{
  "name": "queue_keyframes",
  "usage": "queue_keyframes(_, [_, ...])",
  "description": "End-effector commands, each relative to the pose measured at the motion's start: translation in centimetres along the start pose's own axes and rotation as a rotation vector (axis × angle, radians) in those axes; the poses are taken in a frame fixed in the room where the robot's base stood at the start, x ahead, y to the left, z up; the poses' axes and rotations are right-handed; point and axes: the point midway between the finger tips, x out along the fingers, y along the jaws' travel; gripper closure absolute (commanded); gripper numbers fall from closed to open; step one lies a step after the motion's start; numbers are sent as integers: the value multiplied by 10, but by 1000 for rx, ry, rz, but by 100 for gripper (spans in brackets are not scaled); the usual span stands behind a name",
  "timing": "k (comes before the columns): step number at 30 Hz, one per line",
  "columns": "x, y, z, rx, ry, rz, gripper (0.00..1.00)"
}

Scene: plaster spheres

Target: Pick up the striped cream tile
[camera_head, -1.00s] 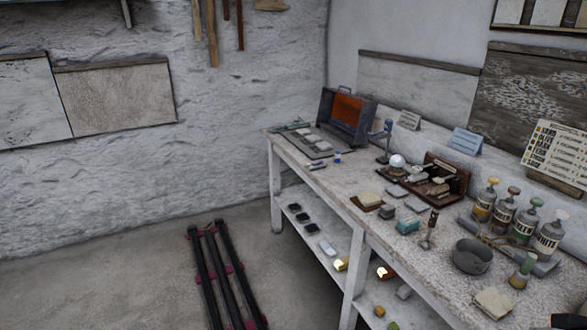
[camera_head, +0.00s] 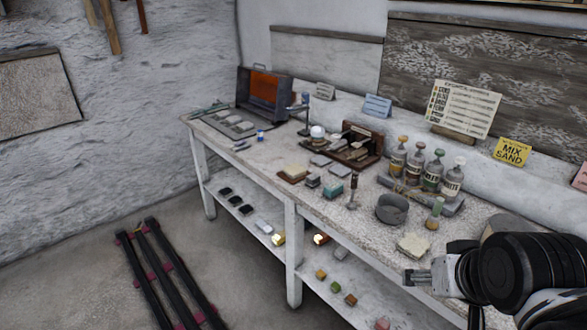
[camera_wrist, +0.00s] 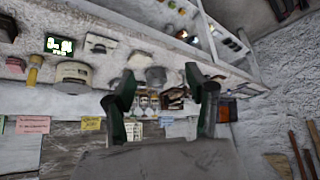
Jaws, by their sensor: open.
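No stripes can be made out on any tile at this size. A cream tile (camera_head: 294,172) lies on a brown board on the bench in the head view. A rough cream slab (camera_head: 413,245) lies near the bench's front edge, below the dark bowl. I cannot tell which one is the striped cream tile. My gripper (camera_head: 417,277) is at the lower right, by the bench's front edge, close to the rough slab and far from the tile on the board. In the wrist view my gripper (camera_wrist: 163,88) has its two fingers apart with nothing held between them.
A dark bowl (camera_head: 392,208) and several stoppered bottles (camera_head: 415,168) stand mid-bench. An orange-lined box (camera_head: 264,91) stands at the far end. Small blocks lie on the lower shelf (camera_head: 270,238). Dark rails (camera_head: 165,275) lie on the floor at left.

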Motion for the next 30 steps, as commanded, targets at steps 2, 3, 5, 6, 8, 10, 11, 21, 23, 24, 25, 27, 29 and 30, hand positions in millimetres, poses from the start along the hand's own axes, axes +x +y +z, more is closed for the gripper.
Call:
queue_keyframes(2, [0,0,0,0,0,0,49])
queue_keyframes(3, [0,0,0,0,0,0,49])
queue_keyframes(5, [0,0,0,0,0,0,49])
queue_keyframes(6, [0,0,0,0,0,0,49])
queue_keyframes(8, [0,0,0,0,0,0,49])
queue_keyframes(10, [0,0,0,0,0,0,49])
queue_keyframes(11, [0,0,0,0,0,0,49])
queue_keyframes(21, [0,0,0,0,0,0,22])
queue_keyframes(23, [0,0,0,0,0,0,22])
queue_keyframes(24, [0,0,0,0,0,0,22])
queue_keyframes(25, [0,0,0,0,0,0,22])
queue_keyframes(27, [0,0,0,3,0,0,22])
queue_keyframes(29, [0,0,-3,20,-3,-1,22])
queue_keyframes(30, [0,0,-7,41,-6,-3,22])
